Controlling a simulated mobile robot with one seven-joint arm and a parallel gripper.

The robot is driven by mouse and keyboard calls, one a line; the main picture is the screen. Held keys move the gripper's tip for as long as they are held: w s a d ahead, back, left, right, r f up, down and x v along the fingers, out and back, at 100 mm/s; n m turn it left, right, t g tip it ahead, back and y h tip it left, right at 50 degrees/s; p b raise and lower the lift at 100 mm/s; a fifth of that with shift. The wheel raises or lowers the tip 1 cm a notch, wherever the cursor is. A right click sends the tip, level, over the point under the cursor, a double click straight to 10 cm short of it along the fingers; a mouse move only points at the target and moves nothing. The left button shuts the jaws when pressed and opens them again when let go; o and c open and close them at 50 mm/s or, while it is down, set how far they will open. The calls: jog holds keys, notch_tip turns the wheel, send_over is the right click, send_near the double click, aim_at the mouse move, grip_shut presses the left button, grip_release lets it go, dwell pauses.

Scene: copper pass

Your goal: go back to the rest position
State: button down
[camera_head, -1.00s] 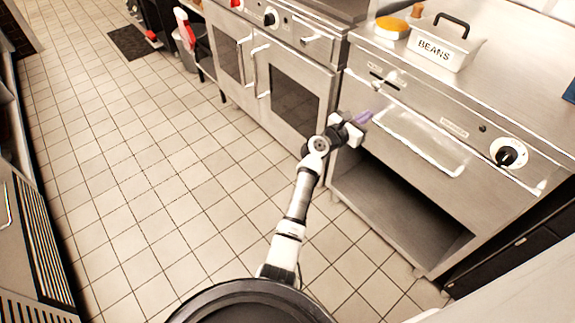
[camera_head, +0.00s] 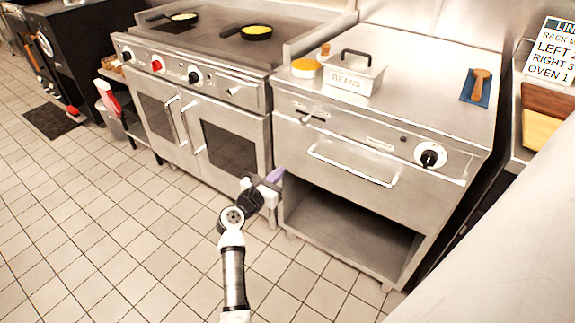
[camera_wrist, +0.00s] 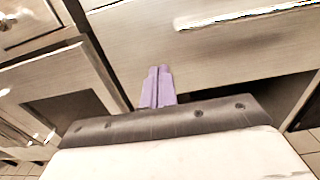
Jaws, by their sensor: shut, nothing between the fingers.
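My gripper (camera_head: 275,175) has purple fingers and is out in front of the steel counter unit, near its left front edge. In the wrist view its fingers (camera_wrist: 158,86) lie together, shut, with nothing between them. Beyond the fingertips the wrist view shows a steel drawer front (camera_wrist: 215,45). I cannot tell whether the fingertips touch anything.
The steel counter (camera_head: 430,95) carries a BEANS container (camera_head: 350,80), a round orange-topped item (camera_head: 306,68) and a blue mat (camera_head: 476,88) with a wooden-handled tool. An oven range (camera_head: 215,95) with two pans stands left. An open shelf (camera_head: 350,225) lies below the drawer.

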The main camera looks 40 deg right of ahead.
jog(key=shift+v, duration=0.85)
